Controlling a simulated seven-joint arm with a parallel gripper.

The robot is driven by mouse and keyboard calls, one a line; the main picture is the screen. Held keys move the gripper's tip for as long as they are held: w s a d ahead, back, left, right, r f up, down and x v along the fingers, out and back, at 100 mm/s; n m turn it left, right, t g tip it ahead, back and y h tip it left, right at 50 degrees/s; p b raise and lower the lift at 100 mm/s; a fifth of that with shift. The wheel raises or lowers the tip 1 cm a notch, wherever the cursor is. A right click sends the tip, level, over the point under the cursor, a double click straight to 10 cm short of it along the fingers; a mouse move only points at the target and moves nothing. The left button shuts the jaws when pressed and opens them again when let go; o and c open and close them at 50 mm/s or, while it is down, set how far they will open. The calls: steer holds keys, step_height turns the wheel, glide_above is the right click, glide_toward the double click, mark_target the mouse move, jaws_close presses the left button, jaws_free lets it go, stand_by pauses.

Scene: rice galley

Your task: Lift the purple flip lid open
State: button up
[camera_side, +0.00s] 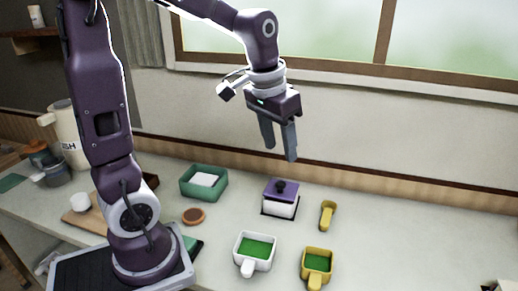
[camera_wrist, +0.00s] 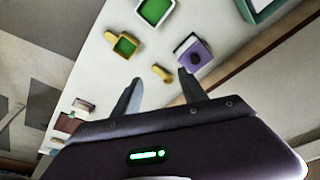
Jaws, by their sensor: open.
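The purple flip lid (camera_side: 281,191) lies shut on a white square box (camera_side: 279,208) on the counter and has a dark round knob on top. In the wrist view the purple lid (camera_wrist: 195,54) shows just beyond the right fingertip, with an edge of the white box (camera_wrist: 184,43) beside it. My gripper (camera_side: 280,154) is open and empty, raised above the counter behind and above the box. In the wrist view my gripper (camera_wrist: 160,77) shows its two fingers spread apart. Nothing touches the lid.
A yellow scoop (camera_side: 327,215) lies right of the box. A white handled tray (camera_side: 254,250) and a yellow handled tray (camera_side: 317,266), both green inside, stand in front. A green bin (camera_side: 204,182) and a brown disc (camera_side: 194,216) are to the left.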

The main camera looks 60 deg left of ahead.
steer(key=s+d+r+t, duration=0.1)
steer(key=s+d+r, duration=0.1)
steer(key=s+d, duration=0.2)
steer(key=s, duration=0.3)
steer(key=shift+d+r+m, duration=0.15)
steer(key=shift+r+m, duration=0.2)
steer(key=shift+m, duration=0.05)
